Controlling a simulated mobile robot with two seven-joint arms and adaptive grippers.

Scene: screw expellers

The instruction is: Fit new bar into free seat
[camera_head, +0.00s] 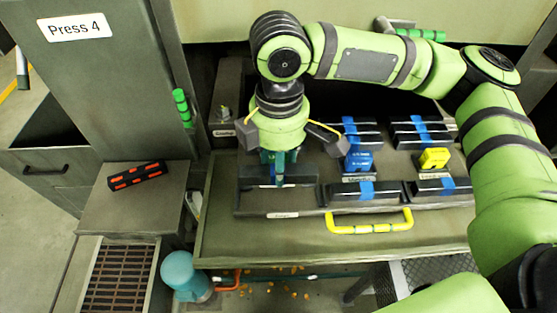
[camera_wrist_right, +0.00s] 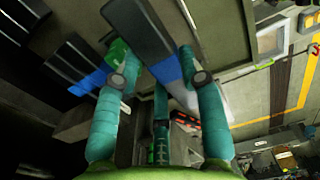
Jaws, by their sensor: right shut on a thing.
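My right gripper (camera_head: 279,181) reaches down over the left end of the drawer. In the right wrist view its teal fingers (camera_wrist_right: 160,76) are closed on the sides of a dark bar (camera_wrist_right: 150,36) with a blue band. In the head view this bar (camera_head: 250,175) is largely covered by the fingers, low at the left-hand seat (camera_head: 254,208). I cannot tell whether it touches the seat's floor. Other dark bars with blue bands sit in the drawer, at the back (camera_head: 401,132) and front (camera_head: 343,190). A black bar with orange marks (camera_head: 140,176) lies on the side ledge. My left gripper is out of view.
A blue block (camera_head: 358,161) and a yellow block (camera_head: 433,158) stand between the bar rows. A yellow handle (camera_head: 370,228) is on the drawer's front. A turquoise container (camera_head: 186,277) stands below left, near a slatted grate (camera_head: 120,280). The press column (camera_head: 100,100) rises at left.

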